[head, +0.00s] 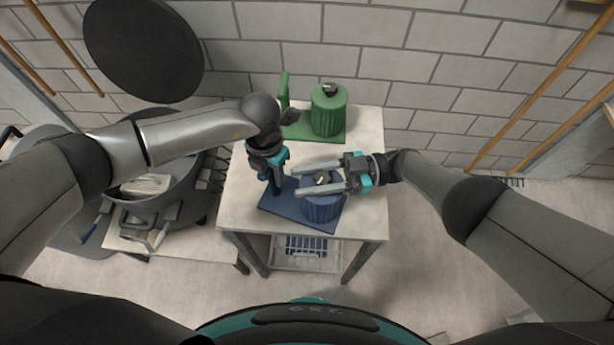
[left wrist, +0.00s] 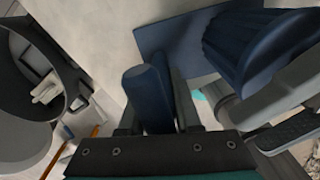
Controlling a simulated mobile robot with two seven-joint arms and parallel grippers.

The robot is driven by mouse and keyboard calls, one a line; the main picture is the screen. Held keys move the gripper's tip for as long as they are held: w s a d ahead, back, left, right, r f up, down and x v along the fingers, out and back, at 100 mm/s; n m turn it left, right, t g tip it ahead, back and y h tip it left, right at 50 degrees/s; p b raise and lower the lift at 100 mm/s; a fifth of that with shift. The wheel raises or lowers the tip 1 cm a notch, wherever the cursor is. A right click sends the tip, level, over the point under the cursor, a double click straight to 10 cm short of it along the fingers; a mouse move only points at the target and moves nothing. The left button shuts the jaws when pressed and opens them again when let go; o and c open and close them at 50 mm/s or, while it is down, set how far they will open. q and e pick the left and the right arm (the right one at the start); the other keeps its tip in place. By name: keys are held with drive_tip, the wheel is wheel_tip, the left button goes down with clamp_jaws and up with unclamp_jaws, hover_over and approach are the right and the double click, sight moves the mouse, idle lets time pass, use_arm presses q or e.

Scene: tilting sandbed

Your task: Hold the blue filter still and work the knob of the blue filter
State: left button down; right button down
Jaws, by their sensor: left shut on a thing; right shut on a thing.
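The blue filter (head: 320,209) is a ribbed blue canister on a flat blue base plate (head: 292,217) on a small table. It also shows in the left wrist view (left wrist: 245,45). A dark knob with a light mark (head: 321,178) sits on its top. My left gripper (head: 275,188) points down and is shut on the blue upright handle (left wrist: 147,95) at the left of the base plate. My right gripper (head: 322,179) comes from the right, its two fingers on either side of the knob and shut on it.
A green filter (head: 328,110) of the same kind stands behind on the table (head: 250,205). A grey tub (head: 165,205) stands to the left. A crate (head: 305,248) sits under the table.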

drive_tip(key=shift+s+f, duration=0.1)
drive_tip(key=shift+c, duration=1.9)
unclamp_jaws()
drive_tip(key=shift+m+t, duration=0.3)
drive_tip(key=shift+t, duration=0.1)
drive_tip(key=shift+w+m+t, duration=0.25)
drive_tip(key=shift+m+t, duration=0.35)
drive_tip(key=shift+t, duration=0.4)
